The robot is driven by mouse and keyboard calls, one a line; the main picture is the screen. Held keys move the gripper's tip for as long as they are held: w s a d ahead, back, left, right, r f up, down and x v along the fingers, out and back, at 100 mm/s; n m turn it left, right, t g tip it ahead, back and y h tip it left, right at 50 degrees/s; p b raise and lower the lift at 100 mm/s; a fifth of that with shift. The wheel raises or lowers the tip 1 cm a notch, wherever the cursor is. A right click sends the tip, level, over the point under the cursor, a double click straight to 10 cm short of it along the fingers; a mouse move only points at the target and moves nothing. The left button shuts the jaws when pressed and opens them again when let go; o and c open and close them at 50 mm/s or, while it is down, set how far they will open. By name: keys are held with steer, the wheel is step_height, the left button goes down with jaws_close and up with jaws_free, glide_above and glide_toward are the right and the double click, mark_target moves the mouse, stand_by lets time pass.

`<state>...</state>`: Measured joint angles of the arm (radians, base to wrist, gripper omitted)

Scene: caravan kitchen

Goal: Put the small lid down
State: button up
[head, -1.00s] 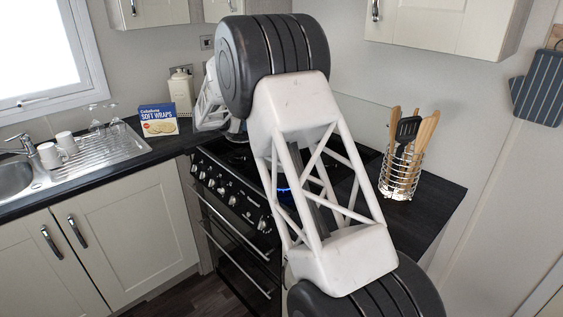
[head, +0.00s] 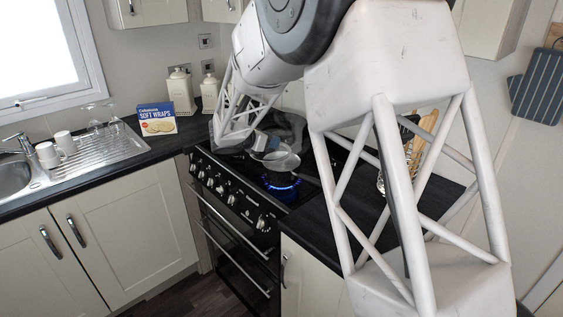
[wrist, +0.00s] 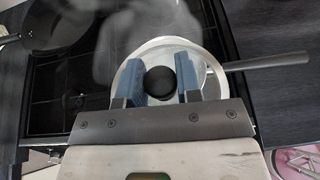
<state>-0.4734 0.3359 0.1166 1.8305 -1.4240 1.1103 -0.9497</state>
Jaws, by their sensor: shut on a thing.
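The small lid (wrist: 157,56) is a round, clear lid with a pale rim and a black knob (wrist: 160,83). In the wrist view my gripper (wrist: 160,80), with blue fingers, is shut on the lid by its knob. The lid lies over a small saucepan (wrist: 212,68), shifted a little to the left of it. Whether the lid touches the pan's rim I cannot tell. In the head view my gripper (head: 262,143) is at the saucepan (head: 284,162), which stands above a lit blue burner (head: 282,185). The lid is hard to make out there.
The saucepan's handle (wrist: 268,62) points right in the wrist view. A dark pan (wrist: 48,28) stands at the far left of the black hob. A wraps box (head: 157,120) and cream canisters (head: 181,91) stand on the counter. A utensil holder is partly hidden behind my arm.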

mark_target(282, 144)
steer(key=s+d, duration=0.7)
steer(key=s, duration=0.4)
steer(key=shift+s+d+m+g+h, duration=0.2)
steer(key=shift+s+m+g+h, duration=0.1)
steer(key=shift+s+m+h, duration=0.1)
steer(key=shift+w+f, duration=0.1)
steer(key=shift+w, duration=0.05)
steer(key=shift+w+a+f, duration=0.25)
steer(key=shift+w+a, duration=0.35)
steer(key=shift+w, duration=1.95)
steer(key=shift+w+a+f, duration=0.25)
steer(key=shift+w+a, duration=0.4)
steer(key=shift+w, duration=1.95)
steer(key=shift+w+a+f, duration=0.25)
steer(key=shift+w+a, duration=0.35)
steer(key=shift+w, duration=1.95)
steer(key=shift+f, duration=1.75)
steer(key=shift+f, duration=0.3)
steer(key=o, duration=1)
